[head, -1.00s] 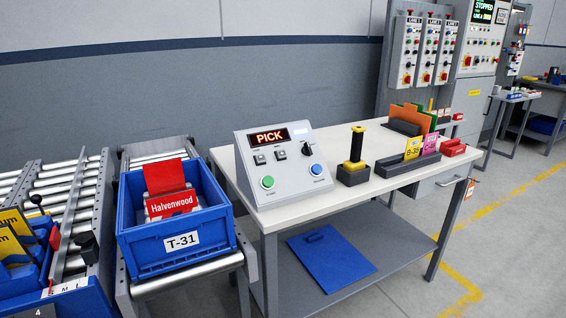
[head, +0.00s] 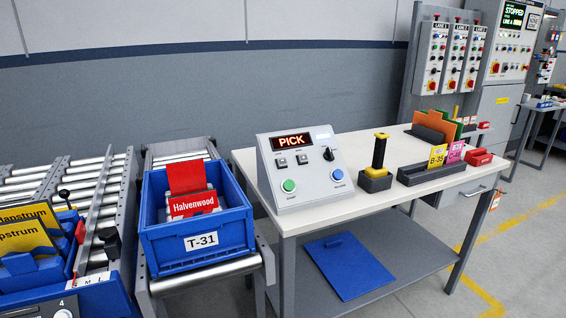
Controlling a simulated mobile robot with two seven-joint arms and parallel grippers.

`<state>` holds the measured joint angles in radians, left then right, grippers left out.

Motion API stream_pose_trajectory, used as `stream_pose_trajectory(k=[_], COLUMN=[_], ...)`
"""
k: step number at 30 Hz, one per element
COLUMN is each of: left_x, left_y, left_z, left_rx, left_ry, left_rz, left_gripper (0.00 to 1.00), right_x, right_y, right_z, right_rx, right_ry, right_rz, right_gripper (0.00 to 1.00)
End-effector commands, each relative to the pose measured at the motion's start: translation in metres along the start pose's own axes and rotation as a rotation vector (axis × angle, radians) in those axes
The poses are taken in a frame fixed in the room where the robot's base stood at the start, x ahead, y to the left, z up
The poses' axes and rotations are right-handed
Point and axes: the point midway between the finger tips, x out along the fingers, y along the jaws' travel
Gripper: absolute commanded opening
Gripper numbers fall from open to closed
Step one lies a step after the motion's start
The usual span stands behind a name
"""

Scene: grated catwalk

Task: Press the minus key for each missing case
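A grey sloped control box (head: 308,172) stands on the white-topped table. Its lit display (head: 292,142) reads PICK. Below the display are two small dark keys, the left key (head: 281,162) and the right key (head: 302,159); their markings are too small to read. The box also has a green button (head: 288,185), a blue button (head: 337,175) and a black knob (head: 328,154). A blue tote (head: 197,245) labelled T-31 sits on the rollers to the left, holding red Halvenwood pieces (head: 193,203); how many cases are inside cannot be told. Neither gripper is in view.
On the table (head: 400,149), a black-and-yellow stamp-like tool (head: 378,165) and a card holder (head: 430,172) stand right of the box. A blue clipboard (head: 348,266) lies on the lower shelf. Another blue bin with yellow cards (head: 28,235) is at far left.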

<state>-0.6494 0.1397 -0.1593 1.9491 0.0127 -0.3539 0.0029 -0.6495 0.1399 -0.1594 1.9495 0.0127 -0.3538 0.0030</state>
Motion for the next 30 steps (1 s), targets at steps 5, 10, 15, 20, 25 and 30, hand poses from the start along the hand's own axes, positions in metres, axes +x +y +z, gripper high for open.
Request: stream_pose_trajectory(k=[5, 10, 15, 20, 25, 30], left_x=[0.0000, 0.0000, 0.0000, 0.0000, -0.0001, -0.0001], left_y=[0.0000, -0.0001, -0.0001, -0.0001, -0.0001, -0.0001], left_z=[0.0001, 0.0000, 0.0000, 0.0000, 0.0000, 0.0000], left_rx=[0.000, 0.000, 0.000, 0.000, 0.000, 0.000], left_ry=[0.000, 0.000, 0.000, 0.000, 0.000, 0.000], left_rz=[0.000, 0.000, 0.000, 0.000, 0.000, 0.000], left_gripper=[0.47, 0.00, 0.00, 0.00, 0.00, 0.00], right_x=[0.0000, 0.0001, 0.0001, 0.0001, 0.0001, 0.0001], right_y=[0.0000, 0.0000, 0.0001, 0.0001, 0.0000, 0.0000], right_z=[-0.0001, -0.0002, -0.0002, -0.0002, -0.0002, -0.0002], right_rx=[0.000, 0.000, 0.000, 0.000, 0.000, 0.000], right_ry=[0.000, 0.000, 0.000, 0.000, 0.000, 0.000], right_rz=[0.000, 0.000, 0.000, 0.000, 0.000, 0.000], right_gripper=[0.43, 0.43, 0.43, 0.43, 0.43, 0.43])
